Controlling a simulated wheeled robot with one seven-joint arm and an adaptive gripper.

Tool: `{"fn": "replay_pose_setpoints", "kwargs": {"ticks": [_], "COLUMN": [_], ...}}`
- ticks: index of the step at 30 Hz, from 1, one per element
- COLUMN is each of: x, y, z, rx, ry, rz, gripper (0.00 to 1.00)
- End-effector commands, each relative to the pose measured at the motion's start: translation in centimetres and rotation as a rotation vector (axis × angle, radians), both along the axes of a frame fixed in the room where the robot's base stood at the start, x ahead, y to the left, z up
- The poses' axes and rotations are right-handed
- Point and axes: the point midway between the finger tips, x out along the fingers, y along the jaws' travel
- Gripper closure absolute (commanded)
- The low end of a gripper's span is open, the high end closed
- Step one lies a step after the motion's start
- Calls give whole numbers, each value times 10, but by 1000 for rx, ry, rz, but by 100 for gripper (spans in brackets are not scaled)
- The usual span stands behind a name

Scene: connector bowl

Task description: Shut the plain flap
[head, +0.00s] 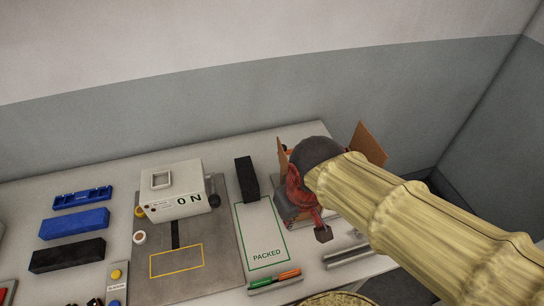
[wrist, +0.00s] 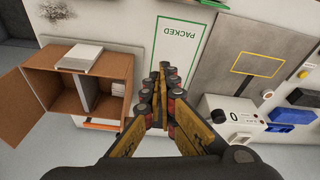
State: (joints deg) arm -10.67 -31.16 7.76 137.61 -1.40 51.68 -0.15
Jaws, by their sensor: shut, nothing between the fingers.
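A brown cardboard box (wrist: 60,58) stands open at the left of the wrist view. One upright brown flap (wrist: 30,112) sticks out from its left side with no marking visible; it also shows in the head view (head: 368,143), right of my wrist. Another upright flap (head: 283,158) shows at the box's left in the head view. I cannot tell for sure which is the plain flap. A pale slab (wrist: 80,60) lies across the box top. My gripper (wrist: 160,78) is shut and empty, right of the box in the wrist view; in the head view my arm hides most of the box.
A green PACKED outline (head: 262,235) lies left of the box in the head view, with a black block (head: 246,178) behind. A white ON device (head: 173,190) stands on a grey mat (head: 220,265). Markers (head: 275,280) lie along the front. Walls are behind and right.

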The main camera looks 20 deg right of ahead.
Motion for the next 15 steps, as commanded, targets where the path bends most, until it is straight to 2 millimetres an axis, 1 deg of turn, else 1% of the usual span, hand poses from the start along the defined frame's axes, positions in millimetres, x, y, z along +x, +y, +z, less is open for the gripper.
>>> {"fn": "replay_pose_setpoints", "kwargs": {"ticks": [1,8,15], "x": [4,20,39], "y": [5,22,42], "z": [17,46,71], "rx": [-11,-75,-157], "ry": [24,114,208], "rz": [23,150,331], "gripper": [100,100,100]}}
